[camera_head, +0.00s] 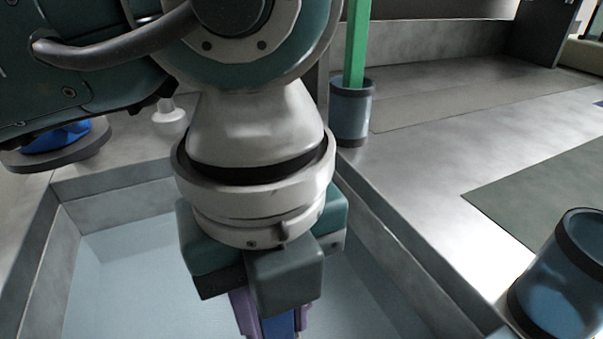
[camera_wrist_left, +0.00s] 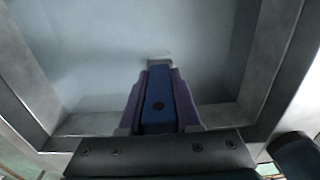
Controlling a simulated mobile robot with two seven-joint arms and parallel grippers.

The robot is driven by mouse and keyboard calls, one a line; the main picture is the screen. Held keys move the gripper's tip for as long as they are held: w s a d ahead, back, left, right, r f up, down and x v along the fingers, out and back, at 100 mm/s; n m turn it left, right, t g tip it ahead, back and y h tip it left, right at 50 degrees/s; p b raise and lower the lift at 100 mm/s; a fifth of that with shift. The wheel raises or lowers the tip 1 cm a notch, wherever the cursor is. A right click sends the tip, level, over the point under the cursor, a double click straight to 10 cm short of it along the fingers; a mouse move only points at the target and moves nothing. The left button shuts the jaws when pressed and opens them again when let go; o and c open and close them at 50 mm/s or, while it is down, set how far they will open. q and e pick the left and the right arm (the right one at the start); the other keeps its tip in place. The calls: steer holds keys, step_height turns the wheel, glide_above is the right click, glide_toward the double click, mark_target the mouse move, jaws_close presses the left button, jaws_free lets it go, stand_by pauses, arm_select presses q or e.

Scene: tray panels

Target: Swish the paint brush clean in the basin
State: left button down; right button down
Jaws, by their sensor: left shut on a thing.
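The basin (camera_head: 415,255) is a grey, straight-walled box with a pale blue, water-like surface inside. In the left wrist view its rim (camera_wrist_left: 262,70) frames the blue surface. My left gripper (camera_head: 271,322) points down over the basin, its purple fingers shut on a blue handle (camera_head: 280,325), which I take to be the paint brush. In the left wrist view the blue handle (camera_wrist_left: 159,105) lies between the purple fingers, with a small grey end beyond them. Bristles are not clearly visible, and I cannot tell whether the tip touches the water. My right gripper is out of view.
A blue-grey cup (camera_head: 351,118) holding a green stick (camera_head: 356,45) stands behind the basin. Another dark-rimmed blue cup (camera_head: 565,275) stands at the right. A round dark dish with blue in it (camera_head: 55,148) sits at the left. Flat grey mats lie on the right, with free surface around them.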

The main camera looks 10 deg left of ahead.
arm_select(q)
steer(key=shift+s+a+p, duration=1.05)
steer(key=shift+s+a, duration=0.6)
steer(key=shift+a, duration=0.8)
steer(key=shift+w+d+f+b, duration=0.1)
steer(key=shift+w+d+b, duration=0.5)
steer(key=shift+d, duration=0.4)
steer(key=shift+w+d+b, duration=0.35)
steer(key=shift+w+d, duration=0.4)
steer(key=shift+d, duration=0.25)
steer(key=shift+w+d, duration=0.35)
steer(key=shift+d, duration=0.15)
steer(key=shift+r, duration=0.25)
step_height(320, 180, up, 9)
steer(key=p, duration=0.8)
steer(key=shift+r, duration=0.4)
steer(key=shift+p, duration=0.3)
